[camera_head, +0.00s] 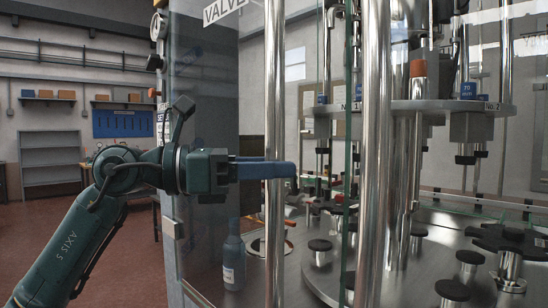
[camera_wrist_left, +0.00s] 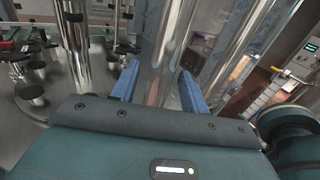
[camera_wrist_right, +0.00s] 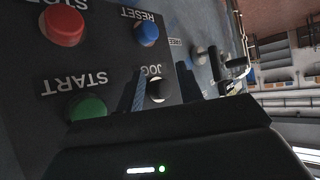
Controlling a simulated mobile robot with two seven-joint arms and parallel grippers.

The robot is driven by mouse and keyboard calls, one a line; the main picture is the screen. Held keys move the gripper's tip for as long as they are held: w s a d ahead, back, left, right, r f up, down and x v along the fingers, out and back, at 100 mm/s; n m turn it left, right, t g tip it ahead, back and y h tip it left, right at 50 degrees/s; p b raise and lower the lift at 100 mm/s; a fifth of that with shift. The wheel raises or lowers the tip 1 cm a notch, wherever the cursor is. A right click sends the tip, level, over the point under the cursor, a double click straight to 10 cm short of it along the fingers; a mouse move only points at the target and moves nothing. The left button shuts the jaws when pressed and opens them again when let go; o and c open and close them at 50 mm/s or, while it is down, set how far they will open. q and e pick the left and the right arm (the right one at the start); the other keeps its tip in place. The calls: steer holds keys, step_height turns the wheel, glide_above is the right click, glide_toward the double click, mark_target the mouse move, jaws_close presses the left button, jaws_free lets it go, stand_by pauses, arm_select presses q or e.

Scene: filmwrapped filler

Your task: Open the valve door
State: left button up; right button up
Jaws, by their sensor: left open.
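The valve door is a clear glass panel (camera_head: 205,110) with a VALVE label at its top edge. A vertical metal bar (camera_head: 275,90) runs down beside it. My left gripper (camera_head: 288,169) reaches in from the left at mid height, its blue fingers in front of the bar. In the left wrist view the left fingers (camera_wrist_left: 158,80) are apart, with a shiny upright bar (camera_wrist_left: 172,40) seen between them; I cannot tell whether they touch it. My right gripper (camera_wrist_right: 163,88) shows only in the right wrist view, fingers apart, close to the black JOG button (camera_wrist_right: 158,90).
The control panel has a red stop button (camera_wrist_right: 62,25), a blue RESET button (camera_wrist_right: 146,32) and a green START button (camera_wrist_right: 86,107). Open floor lies at left.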

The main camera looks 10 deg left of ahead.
arm_select(q)
steer(key=shift+w+d, duration=0.15)
steer(key=shift+d, duration=0.2)
steer(key=shift+c, duration=0.3)
jaws_close()
